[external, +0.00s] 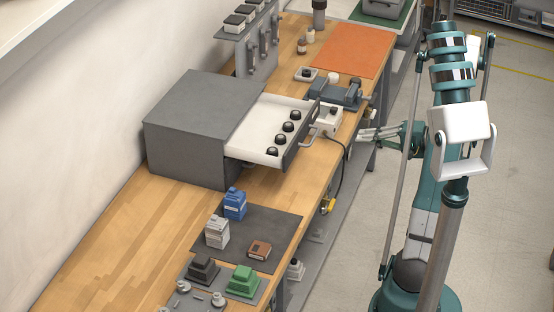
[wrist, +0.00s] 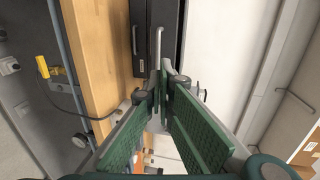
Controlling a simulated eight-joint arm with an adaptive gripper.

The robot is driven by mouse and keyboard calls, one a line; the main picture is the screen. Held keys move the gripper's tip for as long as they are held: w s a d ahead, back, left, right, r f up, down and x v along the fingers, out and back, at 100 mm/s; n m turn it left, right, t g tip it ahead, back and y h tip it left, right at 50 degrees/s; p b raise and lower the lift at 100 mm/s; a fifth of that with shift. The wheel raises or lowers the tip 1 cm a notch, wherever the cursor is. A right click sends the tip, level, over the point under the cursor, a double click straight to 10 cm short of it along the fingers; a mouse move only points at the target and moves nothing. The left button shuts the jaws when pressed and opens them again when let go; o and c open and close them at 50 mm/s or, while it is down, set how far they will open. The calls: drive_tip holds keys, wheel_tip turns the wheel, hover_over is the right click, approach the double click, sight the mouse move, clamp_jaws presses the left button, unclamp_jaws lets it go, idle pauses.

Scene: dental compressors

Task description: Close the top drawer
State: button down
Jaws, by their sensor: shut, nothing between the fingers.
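A dark grey drawer cabinet (external: 190,125) stands on the wooden bench against the wall. Its top drawer (external: 262,118) is pulled out toward the right, showing a white interior with several black round knobs (external: 288,127) in a row. The drawer's dark front has a bar handle (external: 309,138), also visible in the wrist view (wrist: 157,45). My gripper (external: 358,136) is to the right of the drawer front, apart from it. In the wrist view my gripper's green-padded fingers (wrist: 161,75) come together at the tips, empty, pointing toward the handle.
A white box with a cable (external: 328,117) stands close beside the open drawer, and a grey-blue vise (external: 338,94) lies behind it. A dark mat (external: 272,225) with small boxes is in front of the cabinet. An orange mat (external: 347,50) lies farther back.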

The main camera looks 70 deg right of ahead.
drive_tip(key=shift+w, duration=0.15)
drive_tip(key=b, duration=0.2)
approach(302, 124)
drive_tip(key=shift+w+f, duration=0.3)
drive_tip(key=shift+f, duration=0.5)
drive_tip(key=shift+w+f, duration=0.35)
drive_tip(key=shift+f, duration=0.5)
drive_tip(key=shift+w+f, duration=0.3)
drive_tip(key=shift+f, duration=0.5)
drive_tip(key=shift+w, duration=0.15)
drive_tip(key=r+x, duration=0.1)
drive_tip(key=x, duration=0.5)
drive_tip(key=r+b+x, duration=0.1)
drive_tip(key=x, duration=0.6)
drive_tip(key=w+r+b+x, duration=0.1)
drive_tip(key=r+x, duration=0.1)
drive_tip(key=x, duration=0.5)
drive_tip(key=shift+d+r, duration=0.1)
drive_tip(key=shift+r, duration=0.05)
drive_tip(key=p+v, duration=0.2)
drive_tip(key=v, duration=1.2)
